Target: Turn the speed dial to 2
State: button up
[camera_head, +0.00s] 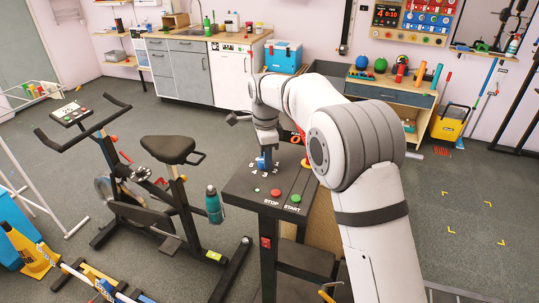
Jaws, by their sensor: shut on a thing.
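The speed dial (262,163) is a blue knob on a dark console (242,184) in the middle of the head view. Small white number marks surround it, too small to read, so I cannot tell its setting. My gripper (265,149) reaches down from above and is shut on the dial. The gripper hides the upper part of the dial. A red STOP button (275,192) and a green START button (296,198) sit in front of the dial, to its right.
An exercise bike (172,150) stands left of the console, with a teal bottle (213,204) between them. A red part (302,134) and a yellow-edged part (307,163) show beside my arm. Open floor (465,215) lies to the right.

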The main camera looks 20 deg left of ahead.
jog(key=n, duration=0.2)
jog(key=n+p, duration=0.1)
jog(key=shift+s+a+n, duration=0.2)
jog(key=shift+a+n, duration=0.05)
jog(key=shift+n, duration=0.05)
jog(key=n, duration=0.3)
jog(key=shift+f+n+p, duration=0.1)
jog(key=shift+n+p, duration=0.2)
jog(key=n, duration=0.3)
jog(key=shift+n, duration=0.4)
jog(key=n, duration=0.3)
jog(key=shift+f+n+p, duration=0.1)
jog(key=shift+n+p, duration=0.2)
jog(key=shift+p, duration=0.1)
jog(key=n, duration=0.3)
jog(key=shift+n, duration=0.3)
jog(key=n, duration=0.3)
jog(key=shift+f+n, duration=0.1)
jog(key=shift+n, duration=0.2)
jog(key=n, duration=0.5)
jog(key=shift+d+n+p, duration=0.1)
jog(key=shift+n+p, duration=0.25)
jog(key=shift+n, duration=0.35)
